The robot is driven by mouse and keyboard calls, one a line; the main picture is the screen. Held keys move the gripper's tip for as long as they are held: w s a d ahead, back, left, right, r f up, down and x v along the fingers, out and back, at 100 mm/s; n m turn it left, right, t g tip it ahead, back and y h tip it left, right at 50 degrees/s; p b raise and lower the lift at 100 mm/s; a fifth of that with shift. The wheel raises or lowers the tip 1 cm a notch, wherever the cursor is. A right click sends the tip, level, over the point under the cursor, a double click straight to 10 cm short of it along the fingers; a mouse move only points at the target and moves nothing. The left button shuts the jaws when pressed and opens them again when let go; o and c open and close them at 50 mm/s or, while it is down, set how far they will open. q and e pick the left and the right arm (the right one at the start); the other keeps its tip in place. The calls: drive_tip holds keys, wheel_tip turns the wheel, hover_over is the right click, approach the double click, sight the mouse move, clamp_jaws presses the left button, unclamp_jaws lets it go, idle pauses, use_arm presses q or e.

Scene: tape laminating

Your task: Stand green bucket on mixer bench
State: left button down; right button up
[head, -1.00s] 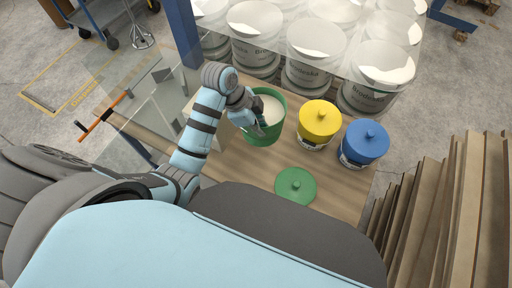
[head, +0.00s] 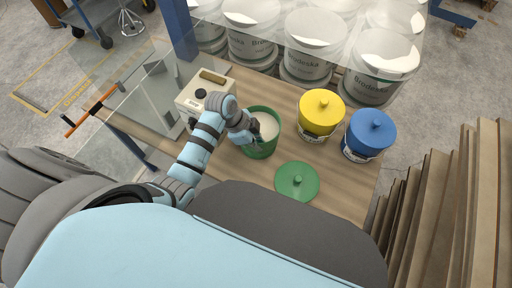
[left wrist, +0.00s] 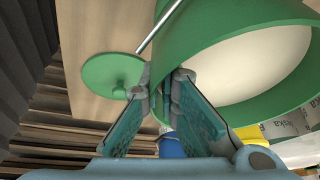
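The green bucket (head: 262,147) is open-topped, with pale contents, and is over the wooden bench (head: 345,178) in the head view. I cannot tell whether its base touches the wood. My left gripper (head: 253,138) is at its left rim. In the left wrist view, the green bucket (left wrist: 225,38) fills the upper right, and my left gripper's fingers (left wrist: 162,82) are on either side of its wall, seemingly clamped on it. The round green lid (head: 288,184) lies flat on the bench, nearer me; it also shows in the left wrist view (left wrist: 105,72). My right gripper is out of view.
A yellow-lidded bucket (head: 320,103) and a blue-lidded bucket (head: 370,131) stand to the right. A beige box with a black knob (head: 191,104) is left of the green bucket. White buckets (head: 315,48) stand behind, and stacked boards (head: 450,205) at right.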

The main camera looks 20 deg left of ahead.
use_arm(q)
drive_tip(key=shift+r, duration=0.15)
drive_tip(key=c, duration=1.8)
unclamp_jaws()
drive_tip(key=shift+s, duration=0.1)
